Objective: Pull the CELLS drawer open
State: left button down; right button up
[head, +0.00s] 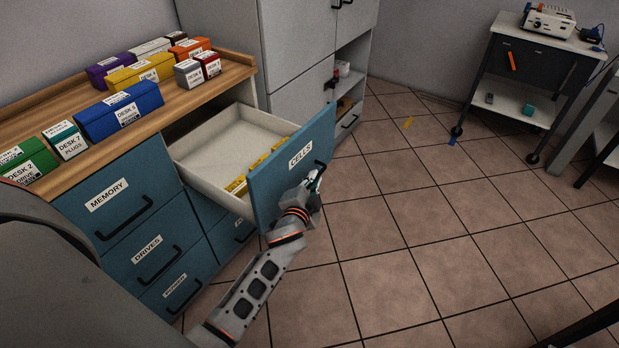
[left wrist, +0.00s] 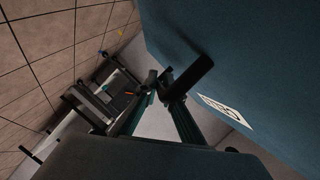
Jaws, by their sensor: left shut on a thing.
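The CELLS drawer (head: 290,166) is pulled well out of the wooden-topped cabinet in the head view. Its blue front carries a white CELLS label, and yellow items (head: 262,165) lie inside along the front. My left gripper (head: 316,180) is at the drawer's dark handle (head: 321,172), shut on it. In the left wrist view the gripper's fingers (left wrist: 163,90) close around the dark handle bar (left wrist: 188,78), beside the blue drawer front (left wrist: 235,70) with its label. The exact finger contact is partly hidden in the head view. My right gripper is not in view.
MEMORY (head: 108,196) and DRIVES (head: 147,250) drawers are shut. Boxes, including a blue one (head: 119,110), stand on the wooden top (head: 190,97). A grey cabinet (head: 297,50) stands behind the open drawer. A cart (head: 520,100) stands at the back right. The tiled floor is mostly clear.

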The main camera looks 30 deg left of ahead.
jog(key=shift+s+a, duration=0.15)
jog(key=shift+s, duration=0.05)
pick_arm(q)
jog(key=c, duration=2.3)
grip_release()
jog(key=shift+o, duration=0.7)
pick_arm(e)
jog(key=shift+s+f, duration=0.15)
pick_arm(q)
jog(key=shift+s, duration=0.15)
jog(key=shift+s+d, duration=0.15)
jog(key=shift+s, duration=0.2)
jog(key=v, duration=1.1)
jog(key=shift+r, duration=0.2)
